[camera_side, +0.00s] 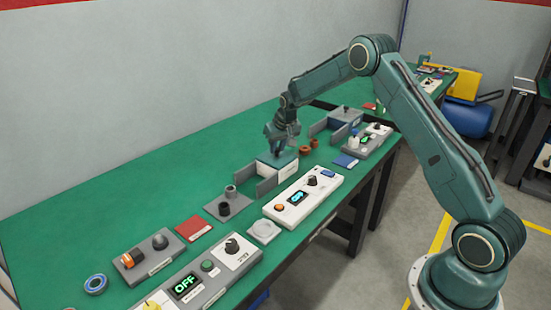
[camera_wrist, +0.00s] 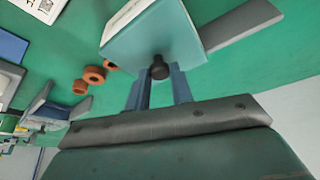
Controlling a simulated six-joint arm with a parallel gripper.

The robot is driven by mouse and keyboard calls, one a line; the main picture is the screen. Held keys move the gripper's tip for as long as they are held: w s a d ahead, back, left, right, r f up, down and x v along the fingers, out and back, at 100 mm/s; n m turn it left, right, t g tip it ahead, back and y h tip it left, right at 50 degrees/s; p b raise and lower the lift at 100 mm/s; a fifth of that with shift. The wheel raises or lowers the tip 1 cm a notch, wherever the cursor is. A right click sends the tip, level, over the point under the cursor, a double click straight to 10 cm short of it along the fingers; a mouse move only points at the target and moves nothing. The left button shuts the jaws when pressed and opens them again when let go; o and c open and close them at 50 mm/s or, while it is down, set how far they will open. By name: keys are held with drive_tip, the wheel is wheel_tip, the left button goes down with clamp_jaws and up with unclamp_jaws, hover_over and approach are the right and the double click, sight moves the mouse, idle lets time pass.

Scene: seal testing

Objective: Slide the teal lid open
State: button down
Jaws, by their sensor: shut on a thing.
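The teal lid (camera_side: 288,160) lies on top of a small box (camera_side: 284,174) with a white front near the middle of the bench. In the wrist view the lid (camera_wrist: 150,38) fills the top centre, with a dark round knob (camera_wrist: 159,67) standing on it. My gripper (camera_side: 281,151) is directly above the lid, pointing down. In the wrist view its two blue-grey fingers (camera_wrist: 160,82) are either side of the knob, shut on it. The lid appears to cover the box, so the inside is hidden.
Grey guide plates (camera_side: 266,188) extend left from the box. A white control unit (camera_side: 305,198) stands close in front. Orange-brown rings (camera_side: 305,149) lie to the right. A grey pad with dark posts (camera_side: 226,205) is to the left. Green bench behind the box is clear.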

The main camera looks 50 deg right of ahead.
drive_tip(key=a, duration=0.9)
drive_tip(key=shift+a, duration=0.4)
drive_tip(key=c, duration=1.2)
unclamp_jaws()
drive_tip(key=v, duration=1.3)
drive_tip(key=shift+r, duration=0.35)
drive_tip(key=shift+s, duration=0.2)
